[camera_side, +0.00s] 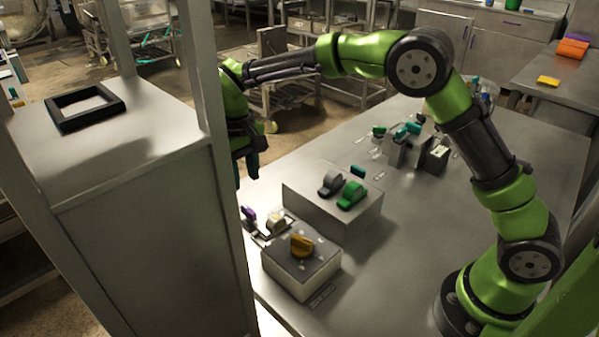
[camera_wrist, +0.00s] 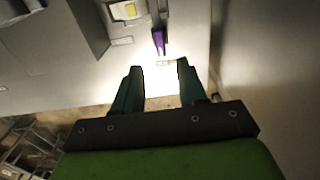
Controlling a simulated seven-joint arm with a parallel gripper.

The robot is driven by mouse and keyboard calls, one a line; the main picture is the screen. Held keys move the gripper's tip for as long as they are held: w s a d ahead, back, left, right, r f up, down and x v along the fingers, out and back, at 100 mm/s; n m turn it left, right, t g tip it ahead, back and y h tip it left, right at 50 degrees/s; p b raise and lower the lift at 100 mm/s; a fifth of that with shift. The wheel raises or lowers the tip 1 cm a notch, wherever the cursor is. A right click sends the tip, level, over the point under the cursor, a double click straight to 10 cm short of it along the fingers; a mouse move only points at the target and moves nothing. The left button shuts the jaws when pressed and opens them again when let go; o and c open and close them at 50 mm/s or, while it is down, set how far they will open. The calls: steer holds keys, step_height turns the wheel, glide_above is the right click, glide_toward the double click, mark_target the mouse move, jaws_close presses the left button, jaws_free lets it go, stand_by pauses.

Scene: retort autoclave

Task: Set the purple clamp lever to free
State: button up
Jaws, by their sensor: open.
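The purple clamp lever (camera_side: 248,213) sits at the left edge of the workbench, partly hidden behind the grey cabinet in the side view. The lever's marked positions are too small to read.
The tall grey cabinet (camera_side: 150,220) stands close on the left.

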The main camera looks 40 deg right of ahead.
mark_target(248, 209)
step_height(248, 209, down, 9)
steer(key=shift+f, duration=0.2)
steer(key=shift+c, duration=0.4)
jaws_close()
